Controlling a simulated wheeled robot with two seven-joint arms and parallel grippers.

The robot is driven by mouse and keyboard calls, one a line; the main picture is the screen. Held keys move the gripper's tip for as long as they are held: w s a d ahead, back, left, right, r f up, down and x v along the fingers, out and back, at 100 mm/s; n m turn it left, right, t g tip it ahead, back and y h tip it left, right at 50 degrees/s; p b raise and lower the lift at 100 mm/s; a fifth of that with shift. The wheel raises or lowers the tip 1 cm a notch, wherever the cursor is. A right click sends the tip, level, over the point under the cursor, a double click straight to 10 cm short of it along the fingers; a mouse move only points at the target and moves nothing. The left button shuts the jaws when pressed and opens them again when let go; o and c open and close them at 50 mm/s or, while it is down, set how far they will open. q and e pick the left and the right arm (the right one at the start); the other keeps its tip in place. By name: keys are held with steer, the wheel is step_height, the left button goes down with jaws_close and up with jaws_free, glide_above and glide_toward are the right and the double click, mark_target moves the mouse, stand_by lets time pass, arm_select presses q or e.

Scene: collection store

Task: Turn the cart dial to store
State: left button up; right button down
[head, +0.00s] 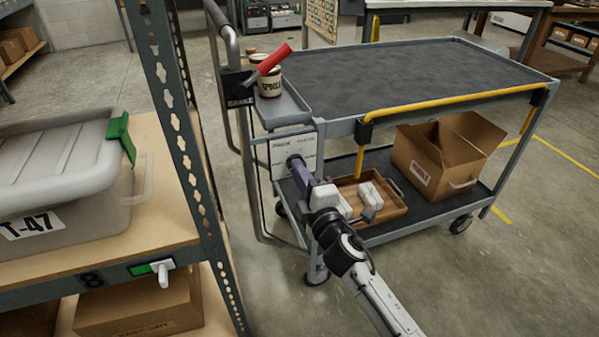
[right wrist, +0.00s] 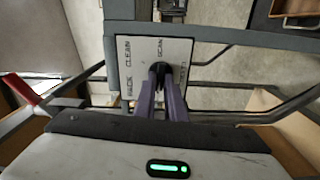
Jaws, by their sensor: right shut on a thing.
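The cart (head: 430,75) stands ahead, with a white dial panel (head: 283,151) on its near left end. In the right wrist view the panel (right wrist: 128,75) carries words around its middle. CLEAN and SCAN read fairly clearly; the other words are hard to read or partly covered. My right gripper (head: 294,162) reaches the panel, its purple fingers shut on the dark dial (right wrist: 158,67). The fingers also show in the right wrist view (right wrist: 160,92) and hide most of the dial. I cannot tell which word it points to. My left gripper is not in view.
A red-handled brake lever (head: 273,58) and jars (head: 270,83) are above the panel. The lower shelf holds a wooden tray (head: 395,211) with white items and an open cardboard box (head: 425,165). A metal rack with a grey bin (head: 60,165) stands close on the left.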

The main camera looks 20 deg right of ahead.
steer(key=shift+n, duration=0.6)
steer(key=c, duration=1.8)
jaws_free()
steer(key=s, duration=1)
steer(key=shift+s+d, duration=0.15)
